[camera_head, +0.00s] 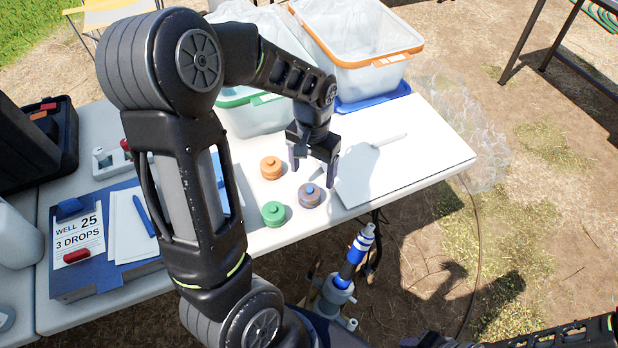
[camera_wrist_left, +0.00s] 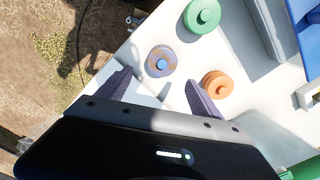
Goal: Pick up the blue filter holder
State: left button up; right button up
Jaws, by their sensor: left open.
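The blue filter holder (camera_head: 310,195) is a small round disc with a blue centre and brownish patches, lying on the white table near its front edge. It also shows in the left wrist view (camera_wrist_left: 161,61), just beyond the fingertips. My left gripper (camera_head: 313,172) is open and empty, with its fingers pointing down above and slightly behind the blue holder. In the left wrist view my left gripper (camera_wrist_left: 160,78) has its two fingers spread, with the holder ahead of the gap between them. I see no contact.
An orange holder (camera_head: 271,167) and a green holder (camera_head: 273,213) lie close by on the left. A white board (camera_head: 400,165) with a light-coloured tool lies to the right. Lined bins (camera_head: 365,60) stand behind. A clipboard (camera_head: 105,245) lies at the left.

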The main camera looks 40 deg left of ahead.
aim_at(311, 189)
pick_arm(q)
jog(key=shift+s+d+r, duration=0.1)
jog(key=shift+s, duration=0.05)
jog(key=shift+f, duration=1.35)
jog(key=shift+s+f+p, duration=0.1)
jog(key=shift+f+p, duration=0.4)
jog(key=shift+f, duration=2.1)
jog(key=shift+c, duration=0.3)
jog(key=c, duration=1.4)
jog(key=shift+r, duration=0.15)
